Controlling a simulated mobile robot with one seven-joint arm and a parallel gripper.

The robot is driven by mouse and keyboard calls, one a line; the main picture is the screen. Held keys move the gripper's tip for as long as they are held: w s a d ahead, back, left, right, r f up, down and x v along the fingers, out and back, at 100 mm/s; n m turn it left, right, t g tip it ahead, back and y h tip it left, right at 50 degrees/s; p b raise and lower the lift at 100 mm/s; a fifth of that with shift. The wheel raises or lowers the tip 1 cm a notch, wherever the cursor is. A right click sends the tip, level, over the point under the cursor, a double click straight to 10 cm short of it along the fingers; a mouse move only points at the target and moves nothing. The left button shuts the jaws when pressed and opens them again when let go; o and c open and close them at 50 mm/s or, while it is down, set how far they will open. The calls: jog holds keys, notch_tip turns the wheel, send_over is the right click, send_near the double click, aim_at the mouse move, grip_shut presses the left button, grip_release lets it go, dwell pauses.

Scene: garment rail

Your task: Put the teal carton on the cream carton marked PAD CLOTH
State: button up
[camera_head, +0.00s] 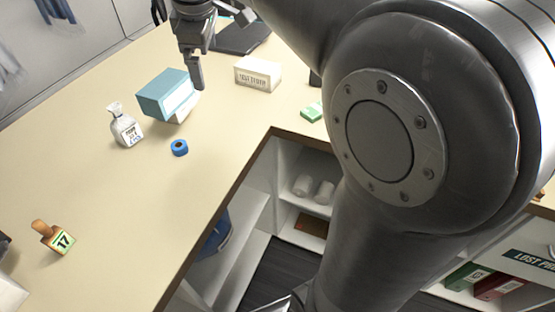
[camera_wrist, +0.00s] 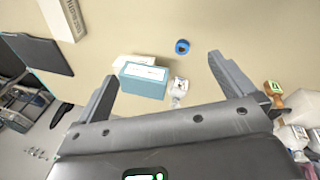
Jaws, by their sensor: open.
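The teal carton (camera_head: 166,94) rests on a cream carton (camera_head: 184,113) that shows only partly beneath it; it overhangs and looks a little skewed. In the wrist view the teal carton (camera_wrist: 144,84) has a white label, and the cream one (camera_wrist: 127,60) peeks out past its edge. Any marking on that lower carton is hidden. Another cream carton (camera_head: 257,73) with dark lettering, too small to read surely, stands apart to the right; it also shows in the wrist view (camera_wrist: 66,20). My gripper (camera_head: 197,78) is open and empty, above and beside the teal carton.
A white bag-like bottle (camera_head: 125,128) and a blue tape roll (camera_head: 179,148) are near the teal carton. A green item (camera_head: 311,112) lies by the counter edge. The counter's left middle is clear.

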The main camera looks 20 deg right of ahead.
jog(key=s+d+f+m+t, duration=0.1)
jog(key=s+d+f+m, duration=0.1)
jog(key=s, duration=0.5)
jog(key=s+d+f+m, duration=0.2)
jog(key=s+f+m, duration=0.3)
jog(key=s+m, duration=0.1)
jog(key=s+d+f+m+t, duration=0.1)
jog(key=s+f+m, duration=0.3)
jog(key=s, duration=0.5)
jog(key=shift+d+f+m+t, duration=0.25)
jog(key=shift+d+m, duration=0.25)
jog(key=shift+d, duration=0.35)
